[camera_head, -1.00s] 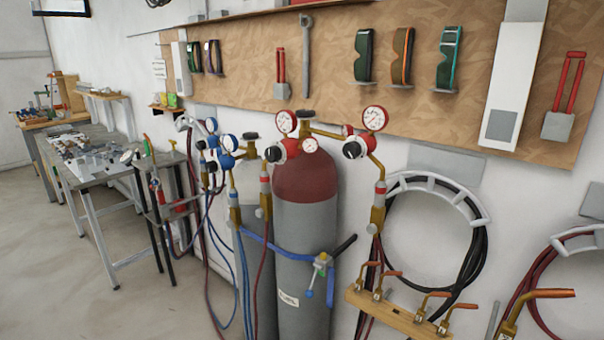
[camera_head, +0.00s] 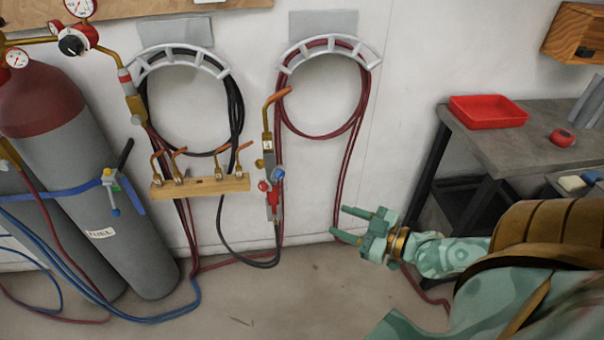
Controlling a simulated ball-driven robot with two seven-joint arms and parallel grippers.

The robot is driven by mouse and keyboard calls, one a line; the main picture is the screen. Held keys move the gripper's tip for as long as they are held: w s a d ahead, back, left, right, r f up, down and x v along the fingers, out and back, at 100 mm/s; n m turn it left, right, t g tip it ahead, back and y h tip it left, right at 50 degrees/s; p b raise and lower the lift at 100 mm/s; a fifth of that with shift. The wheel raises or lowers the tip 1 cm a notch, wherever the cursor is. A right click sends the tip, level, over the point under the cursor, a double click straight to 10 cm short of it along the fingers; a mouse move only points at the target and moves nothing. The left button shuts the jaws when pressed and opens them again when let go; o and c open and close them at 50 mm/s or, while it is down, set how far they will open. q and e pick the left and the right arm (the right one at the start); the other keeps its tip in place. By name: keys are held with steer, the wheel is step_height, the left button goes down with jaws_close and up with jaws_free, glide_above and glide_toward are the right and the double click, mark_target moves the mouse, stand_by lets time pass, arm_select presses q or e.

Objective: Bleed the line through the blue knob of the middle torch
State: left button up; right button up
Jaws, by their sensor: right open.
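A brass torch (camera_head: 268,147) hangs upright on the wall between two hose hangers, its orange-brown tip pointing up and right. Near its lower end are a blue knob (camera_head: 278,174) on the right and a red knob (camera_head: 263,186) on the left. I cannot tell from this view alone whether it is the middle torch. My right gripper (camera_head: 341,223) is green, open and empty, with its fingers pointing left. In the picture it is to the right of and below the blue knob, apart from the torch. My left gripper is not in view.
A wooden rack (camera_head: 203,187) with several brass tips is left of the torch. A fuel cylinder (camera_head: 110,190) stands at left. Red hoses (camera_head: 344,185) hang from the right hanger (camera_head: 330,45). A grey table (camera_head: 545,135) with a red tray (camera_head: 487,112) is at right. The floor ahead shows free room.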

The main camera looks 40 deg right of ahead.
step_height(320, 180, up, 4)
steer(key=a+m+t, duration=0.1)
steer(key=t, duration=0.1)
steer(key=b, duration=0.3)
glide_toward(282, 175)
steer(key=shift+h, duration=0.3)
steer(key=x, duration=0.8)
steer(key=shift+w+a, duration=0.1)
steer(key=shift+a, duration=0.1)
steer(key=c, duration=1)
